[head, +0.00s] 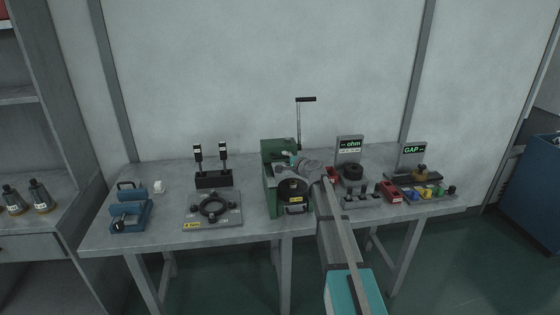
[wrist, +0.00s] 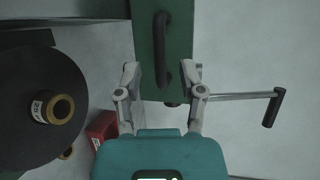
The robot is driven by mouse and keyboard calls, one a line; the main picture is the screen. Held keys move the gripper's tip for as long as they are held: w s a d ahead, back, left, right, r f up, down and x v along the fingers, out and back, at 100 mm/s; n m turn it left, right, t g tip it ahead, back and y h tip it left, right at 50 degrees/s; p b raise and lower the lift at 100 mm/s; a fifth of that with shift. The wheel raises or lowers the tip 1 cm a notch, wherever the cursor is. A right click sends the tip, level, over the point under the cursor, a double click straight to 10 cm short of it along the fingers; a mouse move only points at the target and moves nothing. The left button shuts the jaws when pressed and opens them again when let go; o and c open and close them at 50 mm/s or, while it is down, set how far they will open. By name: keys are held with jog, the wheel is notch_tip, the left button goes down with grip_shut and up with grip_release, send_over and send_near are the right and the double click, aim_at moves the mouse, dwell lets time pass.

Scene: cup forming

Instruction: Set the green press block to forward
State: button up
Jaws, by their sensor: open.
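The green press (head: 270,181) stands on the table at the middle of the head view. Its green block (wrist: 150,85) fills the upper middle of the wrist view and carries a dark curved handle (wrist: 161,48). My gripper (wrist: 162,80) is open, with its fingers on either side of the block's near part and the handle's lower end between them. I cannot tell whether the fingers touch the block. In the head view my gripper (head: 293,158) is over the press, and my arm hides part of it.
A lever with a black grip (head: 306,99) rises behind the press; it points right in the wrist view (wrist: 272,108). A black disc (wrist: 32,105) lies left of my gripper. A ring fixture (head: 213,208) is left of the press; the ohm display (head: 350,145) is right.

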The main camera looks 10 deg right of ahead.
aim_at(282, 157)
jog(key=shift+x, duration=1.6)
grip_shut()
